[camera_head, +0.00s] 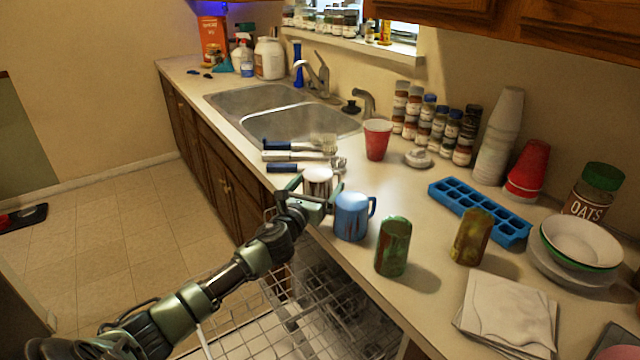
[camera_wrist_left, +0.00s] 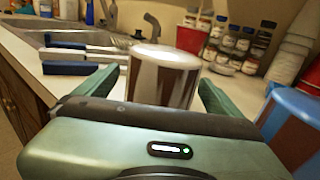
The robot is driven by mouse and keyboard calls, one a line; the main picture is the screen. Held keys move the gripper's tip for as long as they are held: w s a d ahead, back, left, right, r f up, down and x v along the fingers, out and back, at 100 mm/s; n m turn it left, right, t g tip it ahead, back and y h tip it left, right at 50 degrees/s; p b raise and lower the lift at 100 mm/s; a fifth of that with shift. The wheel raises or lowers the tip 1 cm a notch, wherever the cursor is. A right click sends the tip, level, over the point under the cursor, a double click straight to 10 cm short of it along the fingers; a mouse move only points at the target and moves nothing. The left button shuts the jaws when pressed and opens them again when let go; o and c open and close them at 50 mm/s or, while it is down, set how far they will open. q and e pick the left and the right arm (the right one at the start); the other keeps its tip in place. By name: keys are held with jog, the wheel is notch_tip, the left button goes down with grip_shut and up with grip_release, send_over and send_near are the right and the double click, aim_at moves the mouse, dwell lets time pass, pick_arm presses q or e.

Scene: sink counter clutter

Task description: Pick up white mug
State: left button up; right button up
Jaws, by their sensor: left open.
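The white mug (camera_head: 318,175) stands near the front edge of the counter, its side mostly dark brown in reflection. My left gripper (camera_head: 314,188) is open at the mug, with its body on the near side. In the left wrist view the mug (camera_wrist_left: 163,76) is between the two spread green fingers (camera_wrist_left: 158,92), its lower part hidden behind the gripper body. I cannot tell whether either finger touches it. My right gripper is not in view.
A blue mug (camera_head: 352,216) stands close on the right of my gripper. Blue-handled utensils (camera_head: 290,155) lie just behind. A red cup (camera_head: 377,140), green can (camera_head: 393,247) and ice tray (camera_head: 480,211) occupy the counter. An open dishwasher rack (camera_head: 290,310) is below.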

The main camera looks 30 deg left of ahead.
pick_arm(q)
jog(key=shift+w, duration=0.2)
jog(key=c, duration=1.8)
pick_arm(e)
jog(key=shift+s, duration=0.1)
pick_arm(q)
jog(key=shift+r, duration=0.1)
